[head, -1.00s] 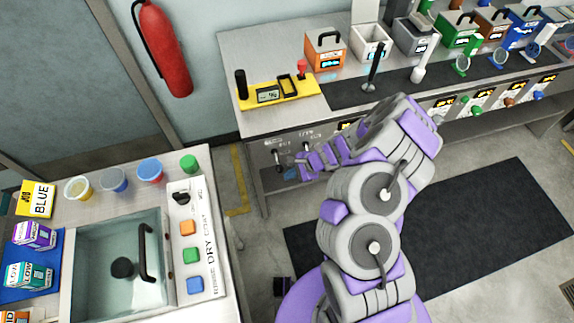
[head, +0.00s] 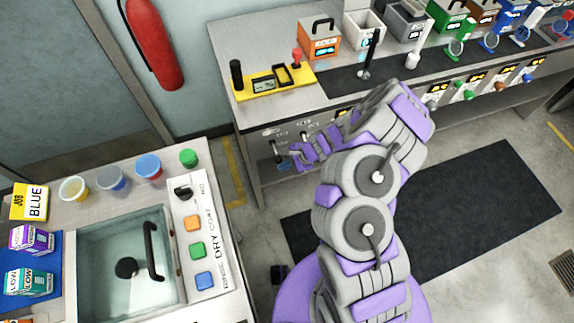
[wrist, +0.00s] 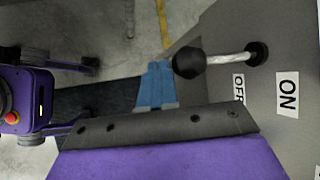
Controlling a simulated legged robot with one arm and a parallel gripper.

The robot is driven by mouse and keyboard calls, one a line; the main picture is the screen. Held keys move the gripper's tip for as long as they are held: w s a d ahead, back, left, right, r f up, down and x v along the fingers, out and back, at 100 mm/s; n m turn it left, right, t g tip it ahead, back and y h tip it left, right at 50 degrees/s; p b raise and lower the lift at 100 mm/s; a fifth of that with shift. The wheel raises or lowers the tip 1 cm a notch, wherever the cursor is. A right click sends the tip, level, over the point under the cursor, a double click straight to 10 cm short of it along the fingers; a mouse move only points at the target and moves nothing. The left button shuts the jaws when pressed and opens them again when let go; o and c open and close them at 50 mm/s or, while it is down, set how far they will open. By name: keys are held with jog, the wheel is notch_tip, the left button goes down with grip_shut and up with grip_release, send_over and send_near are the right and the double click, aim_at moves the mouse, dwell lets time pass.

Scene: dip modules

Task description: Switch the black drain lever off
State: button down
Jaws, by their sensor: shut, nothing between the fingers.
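The black drain lever shows in the wrist view as a black ball (wrist: 188,63) on a silver rod, fixed to the grey panel at a dark round mount. The ball end points left, toward the side with the OFF label (wrist: 238,88); the ON label (wrist: 287,94) is farther right. My gripper's blue fingertips (wrist: 156,84) are together and empty, just left of and below the ball; I cannot tell whether they touch it. In the head view my gripper (head: 284,163) is at the front panel below the bench's left end, where the lever is small and hard to make out.
The bench (head: 225,50) carries a yellow tray (head: 262,94), an orange box (head: 320,45) and several other modules. A sink (head: 125,262) with coloured buttons stands at the left. A dark mat (head: 470,220) lies on open floor.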

jog(key=shift+p+v, duration=0.6)
jog(key=shift+v, duration=0.55)
jog(key=shift+w+a, duration=0.1)
